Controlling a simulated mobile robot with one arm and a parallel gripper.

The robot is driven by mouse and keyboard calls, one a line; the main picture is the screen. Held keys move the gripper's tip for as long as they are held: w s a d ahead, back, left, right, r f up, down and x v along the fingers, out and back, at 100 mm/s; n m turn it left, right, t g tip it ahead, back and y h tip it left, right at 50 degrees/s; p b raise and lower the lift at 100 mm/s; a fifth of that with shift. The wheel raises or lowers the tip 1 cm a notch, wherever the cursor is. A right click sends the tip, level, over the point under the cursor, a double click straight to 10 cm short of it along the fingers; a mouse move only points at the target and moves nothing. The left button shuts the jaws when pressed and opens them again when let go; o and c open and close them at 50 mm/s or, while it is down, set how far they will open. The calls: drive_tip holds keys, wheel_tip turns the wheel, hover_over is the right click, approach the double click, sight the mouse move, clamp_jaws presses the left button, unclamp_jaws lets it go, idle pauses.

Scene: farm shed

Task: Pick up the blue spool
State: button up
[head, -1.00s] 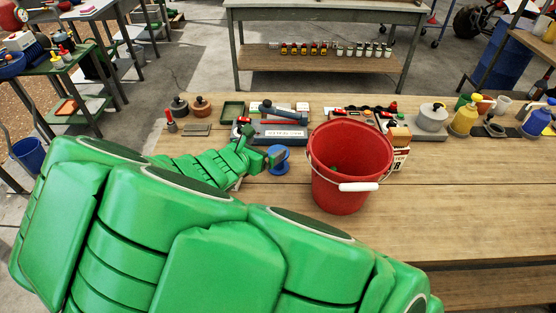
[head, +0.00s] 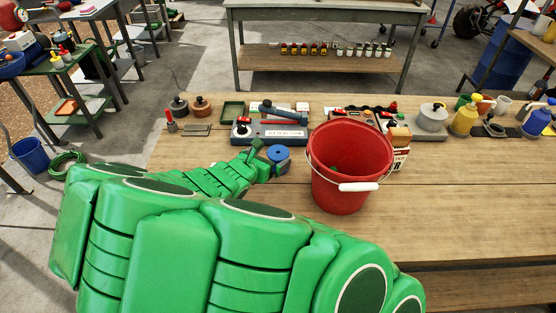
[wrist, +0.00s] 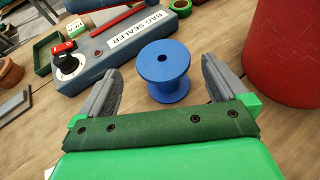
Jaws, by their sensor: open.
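The blue spool (wrist: 164,72) stands upright on the wooden table in the wrist view, ahead of and between the open fingers. My gripper (wrist: 160,88) is open and empty, with one dark grey finger on each side of the spool's near part. In the head view the spool (head: 278,155) is just left of the red bucket, at the end of my green arm. My gripper (head: 264,158) is small and partly hidden there. I cannot tell whether a finger touches the spool.
A red bucket (head: 345,185) stands close to the right of the spool. A grey bag sealer (head: 270,132) lies just behind it. Several jars, bottles and tools line the table's back. The table's front right (head: 450,210) is clear.

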sight(276, 154)
drive_tip(key=x, duration=0.2)
drive_tip(key=shift+w+d+f, duration=0.15)
drive_tip(key=shift+d, duration=0.2)
drive_tip(key=shift+x, duration=0.95)
drive_tip(key=c, duration=1.1)
